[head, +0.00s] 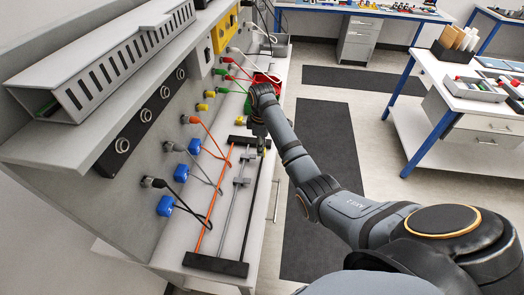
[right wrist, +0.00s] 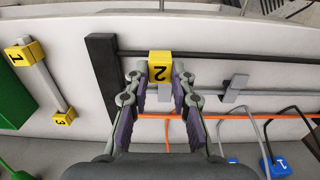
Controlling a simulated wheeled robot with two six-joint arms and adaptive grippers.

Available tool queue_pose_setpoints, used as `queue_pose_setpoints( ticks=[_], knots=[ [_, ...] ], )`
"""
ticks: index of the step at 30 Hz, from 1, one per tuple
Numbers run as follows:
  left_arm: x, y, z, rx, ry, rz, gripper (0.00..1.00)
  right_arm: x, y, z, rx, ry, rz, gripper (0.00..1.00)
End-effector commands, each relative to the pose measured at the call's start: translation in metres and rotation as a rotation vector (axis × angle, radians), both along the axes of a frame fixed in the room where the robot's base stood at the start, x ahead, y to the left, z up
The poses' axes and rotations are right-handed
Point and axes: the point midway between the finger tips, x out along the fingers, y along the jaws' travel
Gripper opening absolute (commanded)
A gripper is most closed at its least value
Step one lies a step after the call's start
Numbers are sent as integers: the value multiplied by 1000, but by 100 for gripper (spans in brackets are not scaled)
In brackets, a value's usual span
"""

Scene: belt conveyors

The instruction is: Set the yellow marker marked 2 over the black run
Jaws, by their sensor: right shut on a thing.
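The yellow marker marked 2 (right wrist: 159,67) is between the fingertips of my right gripper (right wrist: 160,82) in the right wrist view. That gripper is shut on it. The black run (right wrist: 255,56) is a dark rod along the bench, and the marker's far edge overlaps its line near the black end bar (right wrist: 103,85). I cannot tell whether the marker touches the run or is above it. In the head view my right gripper (head: 262,148) reaches down at the far end of the black run (head: 250,211). My left gripper is not in view.
The grey run (right wrist: 285,93) with a grey clip (right wrist: 236,88) and the orange run (right wrist: 255,117) lie alongside. Yellow markers 1 (right wrist: 20,52) and 3 (right wrist: 64,117) sit on a grey bar. Blue tags (head: 181,173) and looping cables hang near the panel.

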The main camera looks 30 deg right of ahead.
Motion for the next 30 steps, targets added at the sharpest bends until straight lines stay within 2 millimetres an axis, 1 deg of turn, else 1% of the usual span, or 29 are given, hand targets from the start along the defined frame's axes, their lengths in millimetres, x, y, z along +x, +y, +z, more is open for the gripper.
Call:
queue_pose_setpoints(
  ticks=[1,3,5,15,16,20,30],
  knots=[
    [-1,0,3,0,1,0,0,-1,-2,-9,-1,5,-2,10],
    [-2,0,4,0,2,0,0,-1,-2,-18,-2,3,-1,10],
    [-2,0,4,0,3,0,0,-1,-2,-24,-2,3,-1,10],
    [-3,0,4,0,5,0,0,-1,-2,-27,-2,0,-1,10],
    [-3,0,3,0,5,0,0,0,-2,-27,-2,0,-1,28],
    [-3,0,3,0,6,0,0,0,-2,-27,-2,0,-1,45],
    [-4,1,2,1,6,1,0,0,-2,-24,-2,-1,-1,46]
  ],
)
